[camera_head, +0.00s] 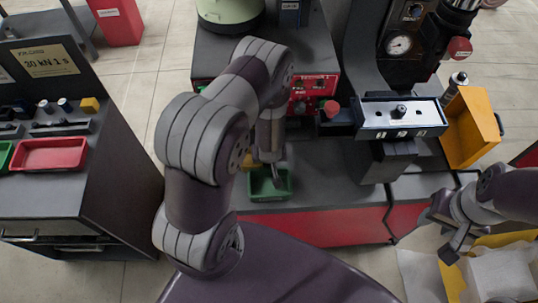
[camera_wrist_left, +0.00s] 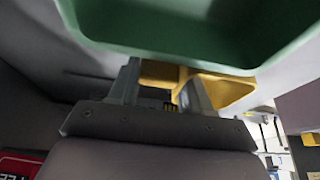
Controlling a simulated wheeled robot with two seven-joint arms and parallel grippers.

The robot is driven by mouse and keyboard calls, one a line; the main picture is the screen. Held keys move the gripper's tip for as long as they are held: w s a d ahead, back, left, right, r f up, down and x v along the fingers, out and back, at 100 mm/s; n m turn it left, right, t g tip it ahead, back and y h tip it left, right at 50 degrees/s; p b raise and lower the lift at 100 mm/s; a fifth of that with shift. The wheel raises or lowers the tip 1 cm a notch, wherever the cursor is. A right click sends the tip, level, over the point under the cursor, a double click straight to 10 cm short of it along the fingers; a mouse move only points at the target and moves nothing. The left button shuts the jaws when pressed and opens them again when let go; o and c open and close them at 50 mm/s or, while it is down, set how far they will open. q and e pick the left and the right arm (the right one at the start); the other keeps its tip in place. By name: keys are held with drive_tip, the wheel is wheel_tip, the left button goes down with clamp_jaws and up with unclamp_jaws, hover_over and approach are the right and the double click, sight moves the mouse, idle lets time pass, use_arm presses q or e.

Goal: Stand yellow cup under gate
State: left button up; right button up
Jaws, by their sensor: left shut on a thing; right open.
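The yellow cup (camera_wrist_left: 228,92) shows between and beyond the two fingers of my left gripper (camera_wrist_left: 160,92) in the left wrist view. The gripper is shut on it. In the head view only a small yellow part (camera_head: 253,157) shows, mostly hidden behind my left arm. My left gripper (camera_head: 275,172) points down there, at a green bin (camera_head: 272,186) on the dark bench top. The green bin also shows close up in the left wrist view (camera_wrist_left: 190,45). My right gripper (camera_head: 455,238) is open and empty at the lower right. I cannot clearly make out which part is the gate.
A black machine with a gauge (camera_head: 399,45) and a blue-white block (camera_head: 401,116) stands right of centre. A red control panel (camera_head: 312,92) lies behind my left arm. An orange bin (camera_head: 470,127) is at the right. A red tray (camera_head: 48,154) sits on the left cabinet.

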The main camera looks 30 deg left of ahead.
use_arm(q)
drive_tip(key=shift+f, duration=0.15)
drive_tip(key=o, duration=0.9)
drive_tip(key=shift+o, duration=1.4)
drive_tip(key=shift+w+f, duration=0.1)
